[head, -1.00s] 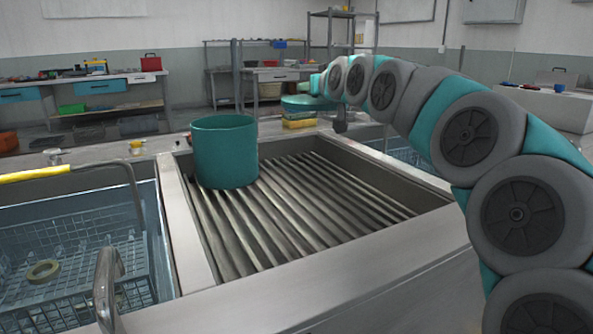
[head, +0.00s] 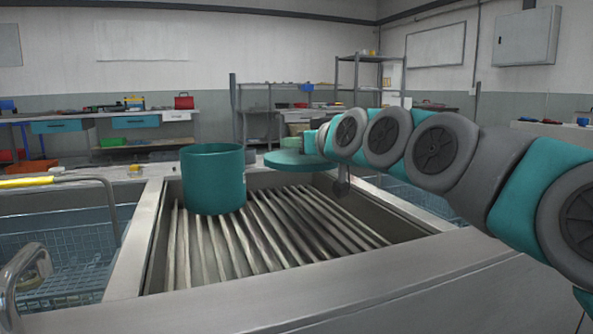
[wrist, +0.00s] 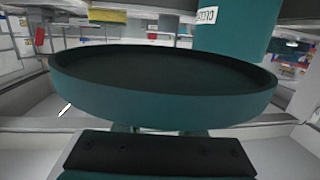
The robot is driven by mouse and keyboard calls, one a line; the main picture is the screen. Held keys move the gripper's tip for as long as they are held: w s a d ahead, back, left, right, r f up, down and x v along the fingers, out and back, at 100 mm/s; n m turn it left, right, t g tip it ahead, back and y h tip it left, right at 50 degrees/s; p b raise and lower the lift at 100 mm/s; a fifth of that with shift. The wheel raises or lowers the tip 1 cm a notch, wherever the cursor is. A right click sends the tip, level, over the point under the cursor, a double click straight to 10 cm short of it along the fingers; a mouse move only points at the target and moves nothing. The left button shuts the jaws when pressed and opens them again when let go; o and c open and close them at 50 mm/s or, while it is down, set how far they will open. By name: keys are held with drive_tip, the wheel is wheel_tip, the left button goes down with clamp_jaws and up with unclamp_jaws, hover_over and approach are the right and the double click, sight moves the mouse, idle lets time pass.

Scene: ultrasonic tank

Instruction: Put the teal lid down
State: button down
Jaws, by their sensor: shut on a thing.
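The teal lid (head: 290,161) is a flat round disc with a low rim. In the head view it is level, just right of the teal pot (head: 213,180), near the far edge of the ribbed metal grate. My gripper (head: 323,140) is shut on the lid at its right side; the arm partly hides the jaws. In the wrist view the lid (wrist: 165,108) fills the middle, its dark face showing within the rim. The pot (wrist: 236,32) stands behind it at upper right, with a white label. The lid appears to be held above the surface.
The slatted grate (head: 270,240) lies in a recessed steel basin and has free room right of the pot. A tank with a wire basket (head: 60,245) is at left. A yellow thing (wrist: 108,15) shows beyond the lid in the wrist view.

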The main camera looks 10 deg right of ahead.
drive_tip(key=w+d+f, duration=0.1)
drive_tip(key=w+f, duration=0.1)
drive_tip(key=w, duration=0.4)
drive_tip(key=w+d+f, duration=0.1)
drive_tip(key=w+f, duration=0.1)
drive_tip(key=w, duration=0.5)
drive_tip(key=shift+d+f, duration=0.2)
drive_tip(key=shift+f, duration=0.15)
drive_tip(key=shift+f, duration=0.5)
drive_tip(key=shift+f+b, duration=0.1)
drive_tip(key=shift+b, duration=0.2)
drive_tip(key=c, duration=0.5)
unclamp_jaws()
drive_tip(key=shift+c, duration=0.2)
